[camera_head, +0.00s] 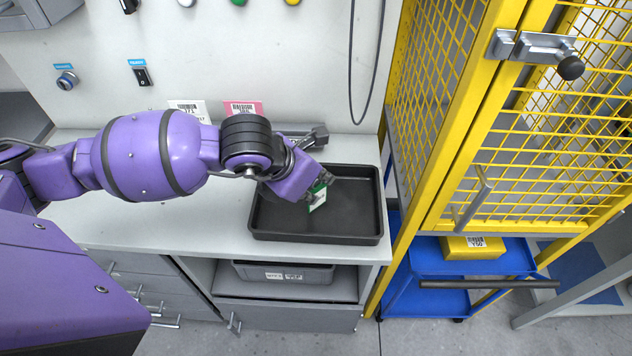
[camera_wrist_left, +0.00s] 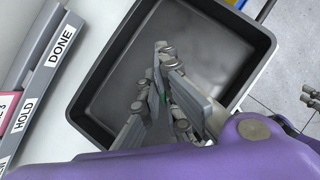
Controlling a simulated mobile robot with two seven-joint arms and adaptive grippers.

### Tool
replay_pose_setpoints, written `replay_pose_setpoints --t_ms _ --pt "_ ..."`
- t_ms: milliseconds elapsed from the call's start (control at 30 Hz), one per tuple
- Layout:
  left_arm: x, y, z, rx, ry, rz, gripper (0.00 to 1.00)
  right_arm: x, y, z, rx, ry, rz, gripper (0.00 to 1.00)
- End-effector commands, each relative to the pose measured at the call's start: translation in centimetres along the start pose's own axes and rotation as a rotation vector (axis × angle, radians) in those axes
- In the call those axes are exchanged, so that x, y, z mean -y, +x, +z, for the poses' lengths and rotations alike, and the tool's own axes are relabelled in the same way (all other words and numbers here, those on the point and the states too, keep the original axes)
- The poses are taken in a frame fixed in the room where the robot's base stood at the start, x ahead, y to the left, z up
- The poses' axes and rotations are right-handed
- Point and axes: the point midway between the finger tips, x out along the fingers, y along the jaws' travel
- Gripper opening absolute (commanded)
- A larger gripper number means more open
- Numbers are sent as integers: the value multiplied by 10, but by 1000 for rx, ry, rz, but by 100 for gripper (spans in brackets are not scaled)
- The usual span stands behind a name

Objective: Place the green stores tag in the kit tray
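The green stores tag (camera_head: 318,198), with a white label face, hangs from my left gripper (camera_head: 325,182) over the black kit tray (camera_head: 270,228). In the left wrist view, the fingers of my left gripper (camera_wrist_left: 163,72) are close together, with a sliver of the green tag (camera_wrist_left: 162,92) between them. They are above the tray (camera_wrist_left: 100,92), inside its rim. The tray floor looks empty. Most of the tag is hidden by the fingers in the wrist view. Metal parts that look like my right gripper (camera_wrist_left: 311,97) show at the wrist view's right edge, largely cut off.
A white tag (camera_head: 188,108) and a pink tag (camera_head: 243,108) stand behind the arm. A labelled rack (camera_wrist_left: 45,70) lies beside the tray. A yellow mesh cage (camera_head: 470,120) and a blue cart (camera_head: 425,258) stand to the right. A grey bin (camera_head: 285,274) sits below.

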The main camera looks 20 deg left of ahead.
Motion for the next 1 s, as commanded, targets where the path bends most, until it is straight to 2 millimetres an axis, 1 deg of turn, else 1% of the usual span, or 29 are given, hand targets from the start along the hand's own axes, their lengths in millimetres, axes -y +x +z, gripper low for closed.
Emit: replay_pose_setpoints --t_ms 33,133,433,500,567,667,900,1000 --pt "0 0 0 -1 0 0 10 0 0 1 3 -1 0 63" --pt "0 0 0 0 0 0 23 -1 -1 2 4 -2 1 63" --pt "0 -1 1 1 0 0 23 -2 -1 4 7 -7 0 63" --pt "0 -4 3 2 1 2 23 -2 -2 1 5 -9 0 63" --pt "-1 -9 3 3 1 2 23 -3 -1 3 8 -9 0 63" --pt "-1 -25 2 2 1 2 23 -2 -2 3 7 -9 0 63" --pt "-2 -78 2 1 2 4 23 -2 -2 -1 4 -8 -2 63" --pt "-1 -97 2 1 3 3 23 -1 -3 -2 3 -8 -3 63"
